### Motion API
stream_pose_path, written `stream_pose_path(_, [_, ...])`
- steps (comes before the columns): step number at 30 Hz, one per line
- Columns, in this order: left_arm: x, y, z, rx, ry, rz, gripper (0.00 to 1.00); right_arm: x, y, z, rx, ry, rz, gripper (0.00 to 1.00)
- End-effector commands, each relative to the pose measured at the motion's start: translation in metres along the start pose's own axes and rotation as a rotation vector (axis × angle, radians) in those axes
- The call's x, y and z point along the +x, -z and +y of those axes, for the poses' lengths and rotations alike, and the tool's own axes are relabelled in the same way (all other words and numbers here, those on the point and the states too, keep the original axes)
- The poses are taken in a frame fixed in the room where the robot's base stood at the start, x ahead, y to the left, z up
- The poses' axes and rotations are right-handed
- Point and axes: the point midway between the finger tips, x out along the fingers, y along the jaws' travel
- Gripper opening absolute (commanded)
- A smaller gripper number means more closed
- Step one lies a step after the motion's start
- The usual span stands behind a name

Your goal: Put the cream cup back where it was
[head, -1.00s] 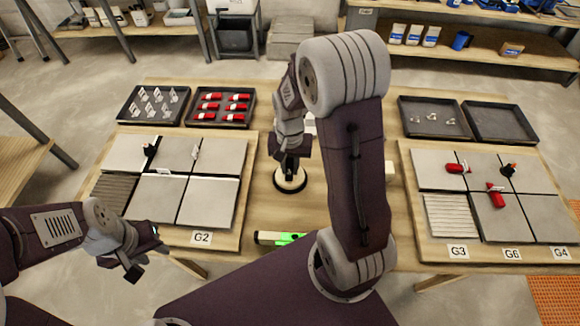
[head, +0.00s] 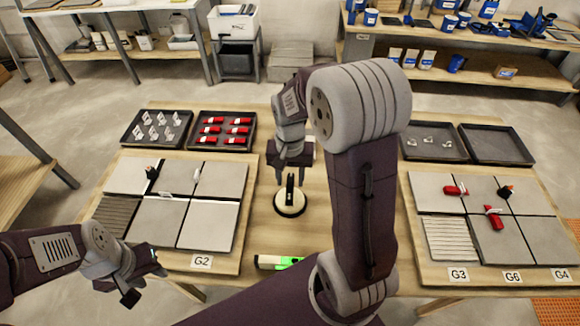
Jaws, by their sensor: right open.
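The cream cup (head: 291,204) is a round cream disc with a dark rim and an upright dark handle. It stands on the bare wood in the middle of the table (head: 262,235). My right gripper (head: 291,168) is open just above and behind the handle; whether its fingers touch the handle cannot be told. My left gripper (head: 140,285) hangs at the lower left, in front of the table and well away from the cup; its finger gap is not clear.
Tiled boards lie left (head: 156,220) and right (head: 526,234) with clips and red wedges. Trays with white clips (head: 136,141) and red wedges (head: 202,145) stand behind the left board. A green level (head: 268,262) lies at the front edge. My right arm hides the table right of the cup.

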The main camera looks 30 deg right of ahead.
Motion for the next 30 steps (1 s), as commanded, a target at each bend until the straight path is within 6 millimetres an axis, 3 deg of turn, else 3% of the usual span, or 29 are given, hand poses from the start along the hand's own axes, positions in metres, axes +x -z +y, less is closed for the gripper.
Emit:
stream_pose_path(1, [-0.006,0.001,0.000,0.000,0.000,0.000,0.36,-0.017,0.001,-0.001,0.000,0.003,0.006,0.42])
stream_pose_path(6, [-0.011,0.001,0.000,0.000,0.000,0.000,0.36,-0.047,0.001,-0.001,0.000,0.001,0.003,0.42])
stream_pose_path(13, [-0.012,0.001,0.000,0.000,0.000,0.000,0.36,-0.057,0.000,0.000,-0.001,0.000,-0.001,0.42])
stream_pose_path(16, [-0.011,0.001,0.000,0.000,0.000,0.000,0.36,-0.045,-0.016,-0.003,-0.083,0.008,0.008,0.42])
stream_pose_path(21, [-0.012,0.001,0.000,0.000,0.000,0.000,0.36,-0.007,-0.072,-0.002,-0.388,0.037,0.062,0.42])
stream_pose_path(24, [-0.012,0.001,0.000,0.000,0.000,0.000,0.36,0.004,-0.091,0.001,-0.493,0.044,0.085,0.42])
stream_pose_path(30, [-0.012,0.001,0.000,0.000,0.000,0.000,0.36,0.008,-0.097,0.002,-0.530,0.047,0.096,0.42])
